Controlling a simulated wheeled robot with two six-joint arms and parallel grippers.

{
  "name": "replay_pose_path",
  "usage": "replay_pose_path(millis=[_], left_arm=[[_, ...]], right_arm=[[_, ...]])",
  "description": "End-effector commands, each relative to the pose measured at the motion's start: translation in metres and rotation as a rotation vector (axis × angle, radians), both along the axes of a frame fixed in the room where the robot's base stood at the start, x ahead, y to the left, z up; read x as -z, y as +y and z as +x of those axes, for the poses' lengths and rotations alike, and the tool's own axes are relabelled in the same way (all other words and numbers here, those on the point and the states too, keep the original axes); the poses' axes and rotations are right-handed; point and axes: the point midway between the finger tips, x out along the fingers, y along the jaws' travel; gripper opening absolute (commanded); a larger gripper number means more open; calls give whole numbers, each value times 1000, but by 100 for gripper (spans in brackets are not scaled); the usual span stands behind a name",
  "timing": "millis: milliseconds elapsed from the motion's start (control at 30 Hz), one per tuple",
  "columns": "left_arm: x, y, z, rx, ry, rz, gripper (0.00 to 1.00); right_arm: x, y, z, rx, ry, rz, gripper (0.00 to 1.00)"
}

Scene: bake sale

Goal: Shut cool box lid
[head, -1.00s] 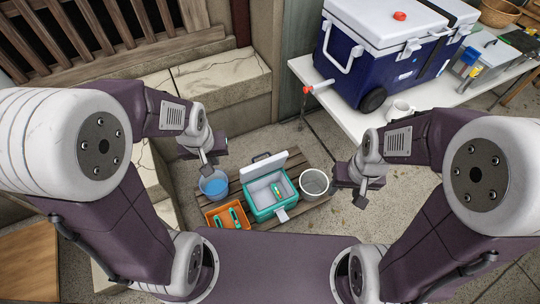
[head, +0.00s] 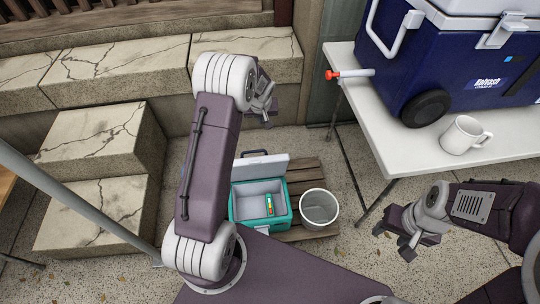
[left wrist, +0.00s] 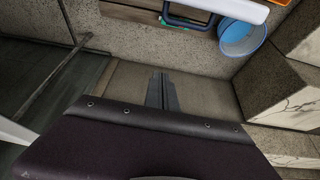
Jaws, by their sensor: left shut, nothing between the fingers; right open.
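The teal cool box (head: 240,212) stands on a low wooden pallet in the head view, with its white lid (head: 262,168) tilted up and open at the back. A small green and yellow item (head: 269,204) is inside. My left gripper (head: 268,112) is shut and empty, beyond and above the raised lid. In the left wrist view its fingers (left wrist: 161,90) are together, and the lid's white edge (left wrist: 235,8) and dark blue handle (left wrist: 188,20) show at the top, apart from them. My right gripper (head: 400,243) is open and empty, well right of the box.
A pale bucket (head: 319,208) stands close to the box's right side on the pallet (head: 308,174). A blue bucket (left wrist: 243,36) shows in the left wrist view. Stone steps (head: 100,140) are on the left. A white table (head: 385,138) with a big blue cooler (head: 450,75) and mug (head: 462,135) is at right.

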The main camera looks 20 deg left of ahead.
Motion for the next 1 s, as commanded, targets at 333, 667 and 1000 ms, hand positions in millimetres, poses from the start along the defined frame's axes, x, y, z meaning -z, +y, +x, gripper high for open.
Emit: replay_pose_path(millis=[333, 667, 1000], left_arm=[[52, 10, -11, -25, 37, -7, 0], [75, 14, -5, -24, 39, -8, 0], [143, 28, 17, -25, 39, -8, 0]], right_arm=[[33, 0, 0, 0, -1, 0, 51], [44, 0, 0, 0, -1, 0, 51], [77, 0, 0, 0, 0, 0, 51]])
